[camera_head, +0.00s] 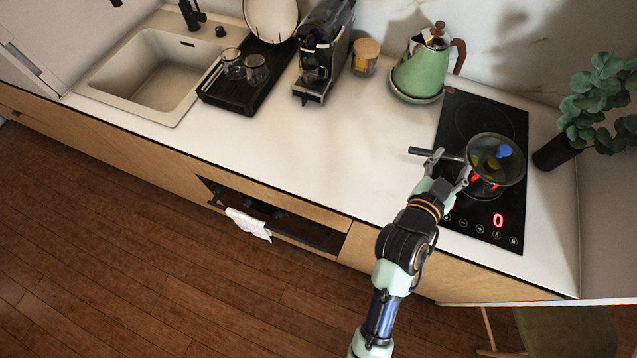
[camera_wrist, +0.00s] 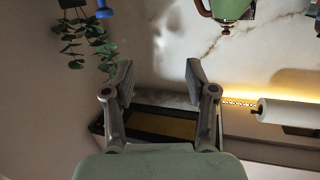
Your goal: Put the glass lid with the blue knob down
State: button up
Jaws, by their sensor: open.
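The glass lid (camera_head: 483,146) with its blue knob (camera_head: 504,151) shows over the dark pot (camera_head: 486,188) on the hob. The view from above does not clearly show how the lid meets the rim. My gripper (camera_head: 450,168) is at the left side of the pot, by its dark handle (camera_head: 422,151), with its fingers apart. In the wrist view my gripper (camera_wrist: 160,75) is open with nothing between its fingers. The blue knob (camera_wrist: 104,10) shows at the top left there, away from the fingers; the clear glass cannot be made out.
The black hob (camera_head: 463,112) shows a red zero. A green kettle (camera_head: 420,72) stands behind left, and a potted plant (camera_head: 592,105) stands right. The counter (camera_head: 330,150) left of the hob is clear. A drawer (camera_head: 290,226) with a white towel (camera_head: 248,224) stands partly open.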

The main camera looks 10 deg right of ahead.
jog(key=a+r+n+y, duration=0.1)
jog(key=a+n+y, duration=0.2)
jog(key=a, duration=0.8)
jog(key=a+r+n+t+y, duration=0.1)
jog(key=a+n+y, duration=0.3)
jog(key=a, duration=0.8)
jog(key=a+r+n+t+y, duration=0.1)
jog(key=a+r+n+y, duration=0.2)
jog(key=a, duration=0.9)
jog(key=n+y, duration=0.1)
jog(key=y, duration=0.2)
jog(key=shift+s+r, duration=0.2)
jog(key=shift+s, duration=0.2)
